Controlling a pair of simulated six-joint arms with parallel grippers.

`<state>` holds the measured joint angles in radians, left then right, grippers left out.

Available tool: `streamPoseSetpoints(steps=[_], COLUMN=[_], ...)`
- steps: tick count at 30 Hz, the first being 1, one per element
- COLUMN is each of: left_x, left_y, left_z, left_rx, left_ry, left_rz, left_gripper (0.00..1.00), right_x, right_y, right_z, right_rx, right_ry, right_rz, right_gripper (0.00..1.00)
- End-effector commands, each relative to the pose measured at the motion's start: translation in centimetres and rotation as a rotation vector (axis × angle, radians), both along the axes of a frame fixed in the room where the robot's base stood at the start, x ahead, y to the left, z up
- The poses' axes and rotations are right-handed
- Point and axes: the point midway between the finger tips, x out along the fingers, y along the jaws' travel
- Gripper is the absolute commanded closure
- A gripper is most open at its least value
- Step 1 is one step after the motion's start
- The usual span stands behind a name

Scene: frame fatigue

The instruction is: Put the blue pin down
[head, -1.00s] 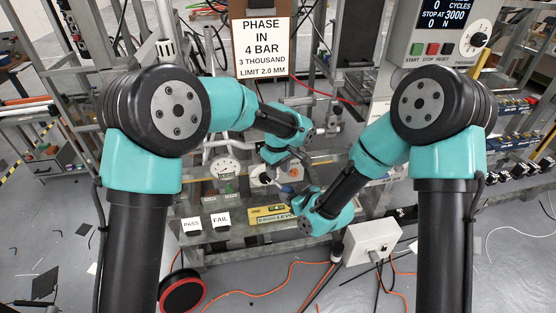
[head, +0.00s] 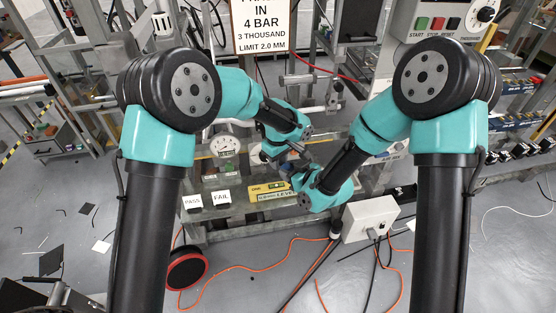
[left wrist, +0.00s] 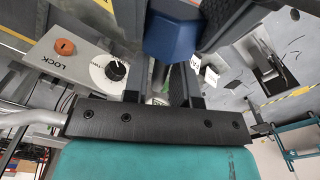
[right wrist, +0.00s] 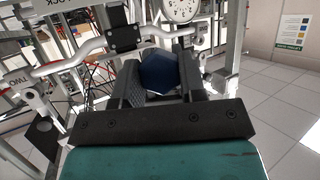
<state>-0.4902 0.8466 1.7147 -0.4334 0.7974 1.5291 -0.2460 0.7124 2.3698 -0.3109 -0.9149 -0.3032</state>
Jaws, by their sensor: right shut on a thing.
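The blue pin shows as a dark blue faceted head in the right wrist view (right wrist: 158,72), between the fingers of my right gripper (right wrist: 160,88). My right gripper is shut on it. The blue head also shows in the left wrist view (left wrist: 172,30), close to the fingers of my left gripper (left wrist: 160,70). Those fingers stand apart, and I cannot tell whether they touch the pin. In the head view the two grippers meet close together above the bench, and the pin there is mostly hidden by them.
PASS (head: 192,201) and FAIL (head: 222,198) cards and a yellow level (head: 270,191) lie along the bench's front edge. A dial gauge (head: 225,146) stands behind. A white box (head: 370,218) is at the lower right. The left wrist view shows a LOCK panel with a knob (left wrist: 117,69).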

Motion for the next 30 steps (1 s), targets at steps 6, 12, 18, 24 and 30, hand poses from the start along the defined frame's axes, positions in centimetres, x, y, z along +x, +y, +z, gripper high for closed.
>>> streamPoseSetpoints(steps=[6,12,18,24,30], left_x=[0.0,0.0,0.0,0.01,0.01], left_y=[0.0,0.0,0.0,-0.01,-0.01], left_z=[0.02,0.03,0.03,0.03,0.03], left_rx=[0.0,0.0,0.0,0.0,0.0], left_ry=[0.0,0.0,0.0,0.0,0.0], left_rz=[0.0,0.0,0.0,0.0,0.0], left_gripper=[0.96,1.0,1.0,1.0,1.0], right_x=[0.01,0.01,0.01,0.0,-0.26], right_y=[-0.01,-0.02,-0.01,0.0,-0.24], right_z=[0.01,0.0,0.0,0.0,0.17], right_rx=[0.0,0.0,0.0,0.0,0.0], right_ry=[0.0,0.0,0.0,0.0,0.0], right_rz=[0.0,0.0,0.0,0.0,0.0], right_gripper=[0.91,0.57,0.38,0.32,0.32])
